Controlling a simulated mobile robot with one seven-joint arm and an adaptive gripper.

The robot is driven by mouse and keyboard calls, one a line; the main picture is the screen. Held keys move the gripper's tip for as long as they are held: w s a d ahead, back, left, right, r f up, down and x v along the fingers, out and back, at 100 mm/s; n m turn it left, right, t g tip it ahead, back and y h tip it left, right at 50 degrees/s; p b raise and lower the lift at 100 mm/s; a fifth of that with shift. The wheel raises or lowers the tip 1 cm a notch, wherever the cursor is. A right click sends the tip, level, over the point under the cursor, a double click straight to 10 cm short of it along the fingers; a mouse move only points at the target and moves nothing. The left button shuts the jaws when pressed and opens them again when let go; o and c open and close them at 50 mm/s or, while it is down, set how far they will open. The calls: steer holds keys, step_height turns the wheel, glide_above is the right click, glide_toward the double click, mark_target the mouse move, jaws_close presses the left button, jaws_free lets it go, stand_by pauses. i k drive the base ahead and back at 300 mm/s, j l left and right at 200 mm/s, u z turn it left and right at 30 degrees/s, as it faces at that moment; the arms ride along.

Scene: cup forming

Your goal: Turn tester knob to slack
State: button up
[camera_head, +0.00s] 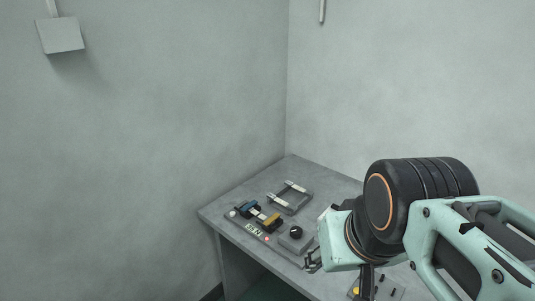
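The tester (283,243) is a low grey unit on the table, with a small lit display (254,230) and a reddish dot beside it. A black round knob (296,232) stands on a raised grey block at its right end. The knob's setting and any slack marking are too small to read. My gripper (312,262) is just right of and nearer the camera than the knob, apart from it in the picture. Its fingers are small and partly hidden by the arm's end, so I cannot tell whether they are open.
A blue and a yellow block (271,220) sit on the tester's left part. Behind is a grey fixture (290,203) with white bars. A panel with a yellow part (356,291) is partly hidden under my arm. The grey table (225,212) stands in a wall corner.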

mark_target(296, 232)
steer(key=i+j+z, duration=0.15)
steer(key=z, duration=0.25)
steer(key=i+j+z, duration=0.4)
steer(key=k+l+u, duration=0.25)
steer(key=k+l, duration=0.15)
steer(key=k, duration=0.25)
steer(key=i+j+z, duration=0.3)
steer(key=i, duration=0.3)
steer(key=j, duration=0.1)
